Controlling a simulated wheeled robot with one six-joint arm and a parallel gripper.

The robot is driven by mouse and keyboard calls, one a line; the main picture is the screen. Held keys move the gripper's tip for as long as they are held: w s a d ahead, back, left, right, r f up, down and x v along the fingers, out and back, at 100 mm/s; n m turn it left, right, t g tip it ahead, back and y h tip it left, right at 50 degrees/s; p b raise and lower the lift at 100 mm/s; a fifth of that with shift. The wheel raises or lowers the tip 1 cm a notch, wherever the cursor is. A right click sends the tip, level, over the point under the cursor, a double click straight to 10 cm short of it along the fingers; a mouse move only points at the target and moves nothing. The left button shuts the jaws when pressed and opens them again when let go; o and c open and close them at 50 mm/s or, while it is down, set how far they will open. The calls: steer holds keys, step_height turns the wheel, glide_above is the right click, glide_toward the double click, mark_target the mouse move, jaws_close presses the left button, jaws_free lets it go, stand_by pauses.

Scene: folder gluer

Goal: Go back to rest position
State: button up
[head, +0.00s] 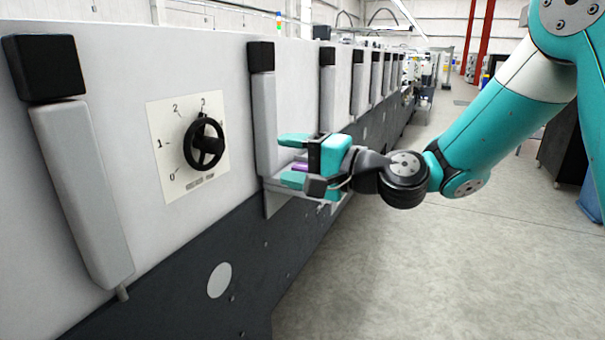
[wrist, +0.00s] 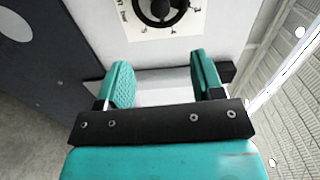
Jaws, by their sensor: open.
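My gripper (head: 291,159) is open, with its two teal fingers apart and nothing seen between them. In the head view it is at the side of the long machine, right of the dial and in front of a grey vertical handle. In the wrist view the gripper (wrist: 158,85) points at the white machine panel. The black handwheel (head: 206,146) sits on a white dial plate marked 0 to 3. The handwheel also shows in the wrist view (wrist: 160,10), at the top beyond the fingers, and stands apart from them.
Grey vertical handles with black blocks (head: 82,185) line the machine's side (head: 215,75). A small light shelf (head: 280,203) is close by the gripper, partly hidden. The floor (head: 440,270) right of the machine is clear. A dark cabinet (head: 565,140) stands at the far right.

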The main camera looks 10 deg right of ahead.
steer(key=shift+v, duration=0.95)
steer(key=s+a+f+n+g+h+p, duration=0.1)
steer(key=s+a+n+g+h, duration=0.1)
steer(key=s+n+g, duration=0.4)
steer(key=s+a+f+n+g+h+p, duration=0.15)
steer(key=s+n, duration=0.25)
steer(key=s, duration=0.5)
steer(key=s+d+f+n+g+h, duration=0.2)
steer(key=s+d+h, duration=0.4)
steer(key=s, duration=0.4)
steer(key=shift+d+f+n+g, duration=0.2)
steer(key=shift+d+n+g, duration=0.2)
steer(key=shift+n+g, duration=0.45)
steer(key=shift+s+d+f+h, duration=0.15)
steer(key=shift+s+d+h, duration=0.05)
steer(key=shift+d+h, duration=0.1)
steer(key=shift+c, duration=0.2)
